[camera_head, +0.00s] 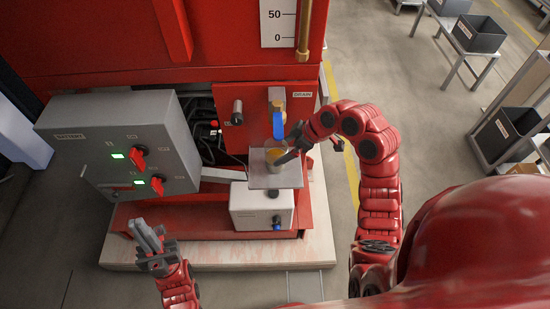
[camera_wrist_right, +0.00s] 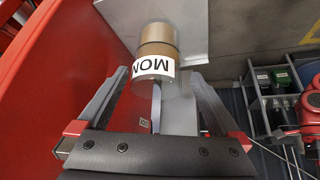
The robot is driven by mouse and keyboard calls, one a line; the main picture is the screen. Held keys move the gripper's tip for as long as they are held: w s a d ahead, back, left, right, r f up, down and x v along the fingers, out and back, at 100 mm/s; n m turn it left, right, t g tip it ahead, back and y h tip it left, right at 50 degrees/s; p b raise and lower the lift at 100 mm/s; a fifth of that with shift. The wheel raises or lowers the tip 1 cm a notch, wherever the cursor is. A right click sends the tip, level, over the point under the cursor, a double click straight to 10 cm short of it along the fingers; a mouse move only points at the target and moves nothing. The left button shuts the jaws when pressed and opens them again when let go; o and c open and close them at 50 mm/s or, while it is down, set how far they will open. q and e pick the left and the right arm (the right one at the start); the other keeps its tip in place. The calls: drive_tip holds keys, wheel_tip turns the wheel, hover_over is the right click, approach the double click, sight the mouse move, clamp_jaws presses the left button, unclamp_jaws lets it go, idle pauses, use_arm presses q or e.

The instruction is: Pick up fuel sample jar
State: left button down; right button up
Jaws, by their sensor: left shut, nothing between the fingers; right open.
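The fuel sample jar (camera_wrist_right: 158,45) is clear with amber-brown contents and a white label reading "MON", seen upside down. In the head view the jar (camera_head: 272,155) is small and partly hidden by my right gripper, on a grey metal shelf (camera_head: 274,181). My right gripper (camera_head: 284,157) is open, reaching in from the right at the jar. In the right wrist view the gripper (camera_wrist_right: 160,84) has a finger on each side, with the jar at and beyond the fingertips; I cannot tell whether they touch it. My left gripper (camera_head: 147,235) is shut and empty at lower left.
A blue-handled drain valve (camera_head: 278,124) hangs just above the jar. A grey battery box (camera_head: 105,145) with red switches stands to the left. A white box (camera_head: 262,207) sits below the shelf. The floor right of the red pump is open, with racks further right.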

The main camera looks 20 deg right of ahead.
sight(276, 154)
drive_tip(key=shift+w+a+f, duration=0.1)
drive_tip(key=shift+a+f, duration=0.05)
drive_tip(key=shift+f, duration=0.2)
drive_tip(key=p+x, duration=0.2)
drive_tip(key=x, duration=0.2)
drive_tip(key=shift+w+a+f, duration=0.15)
drive_tip(key=shift+w, duration=0.15)
drive_tip(key=shift+w+f, duration=0.15)
drive_tip(key=shift+f, duration=0.15)
drive_tip(key=shift+c, duration=0.3)
clamp_jaws()
